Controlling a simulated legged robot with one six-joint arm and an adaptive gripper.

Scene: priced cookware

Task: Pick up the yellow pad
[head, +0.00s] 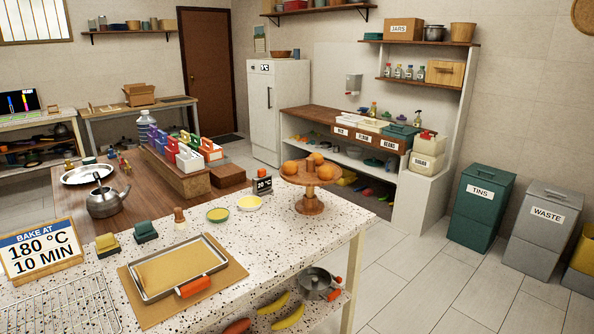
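A yellow pad (107,244), a small block with a raised top, lies on the speckled white counter (330,218) at the left in the head view. A similar dark green pad (145,231) lies just to its right and a little farther back, apart from it. The yellow pad stands behind the metal baking tray (215,257) and right of the bake sign (40,250). My gripper is not in view.
The tray with an orange-red grip (194,286) lies on a brown board. A wire rack (60,308) is in front of the sign. A kettle (104,202) is behind.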

